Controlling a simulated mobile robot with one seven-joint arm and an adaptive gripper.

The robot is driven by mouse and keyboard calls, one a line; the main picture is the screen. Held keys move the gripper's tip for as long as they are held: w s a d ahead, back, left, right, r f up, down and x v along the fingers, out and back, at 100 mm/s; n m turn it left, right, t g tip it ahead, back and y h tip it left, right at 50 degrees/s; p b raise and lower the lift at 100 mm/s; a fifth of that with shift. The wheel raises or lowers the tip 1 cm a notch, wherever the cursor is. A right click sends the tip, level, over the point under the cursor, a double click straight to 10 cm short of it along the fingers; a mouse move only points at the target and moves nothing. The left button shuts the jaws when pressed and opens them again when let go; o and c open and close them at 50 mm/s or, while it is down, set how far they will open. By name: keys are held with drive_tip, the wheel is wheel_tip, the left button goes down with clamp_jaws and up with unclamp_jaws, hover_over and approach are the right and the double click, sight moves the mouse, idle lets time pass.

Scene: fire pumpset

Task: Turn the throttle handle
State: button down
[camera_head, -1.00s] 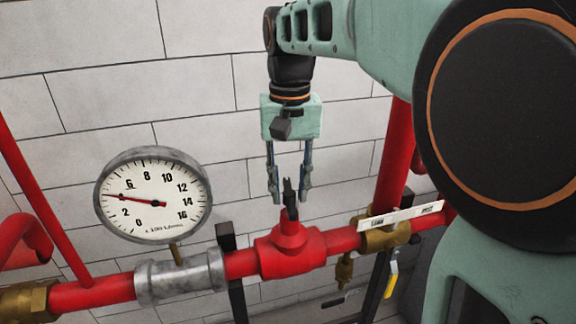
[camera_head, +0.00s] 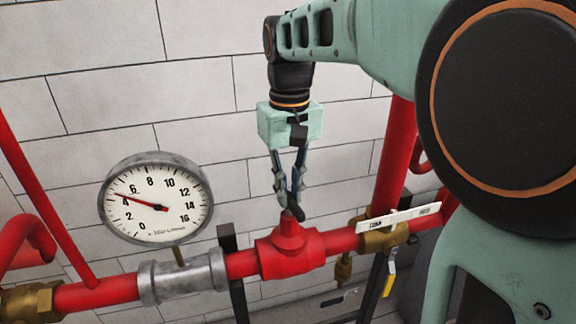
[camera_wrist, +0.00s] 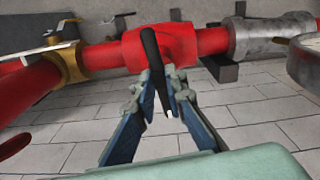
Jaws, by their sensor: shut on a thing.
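The throttle handle (camera_wrist: 152,62) is a black lever on top of the red valve body (camera_head: 290,250). In the wrist view it runs from the red valve (camera_wrist: 160,45) down between the fingers. My gripper (camera_head: 287,198) points down from above the valve. Its fingers are closed in on the handle from both sides, and they also show in the wrist view (camera_wrist: 163,88). In the head view the fingers hide much of the handle.
A round pressure gauge (camera_head: 156,202) stands to the left on a grey coupling (camera_head: 182,276). To the right are a brass valve with a white label (camera_head: 398,217) and a yellow lever (camera_head: 389,284). Red pipes rise on both sides. A tiled wall lies behind.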

sight(289, 196)
drive_tip(key=c, duration=2)
unclamp_jaws()
drive_tip(key=shift+o, duration=0.2)
drive_tip(key=shift+r, duration=0.1)
wheel_tip(289, 196, up, 12)
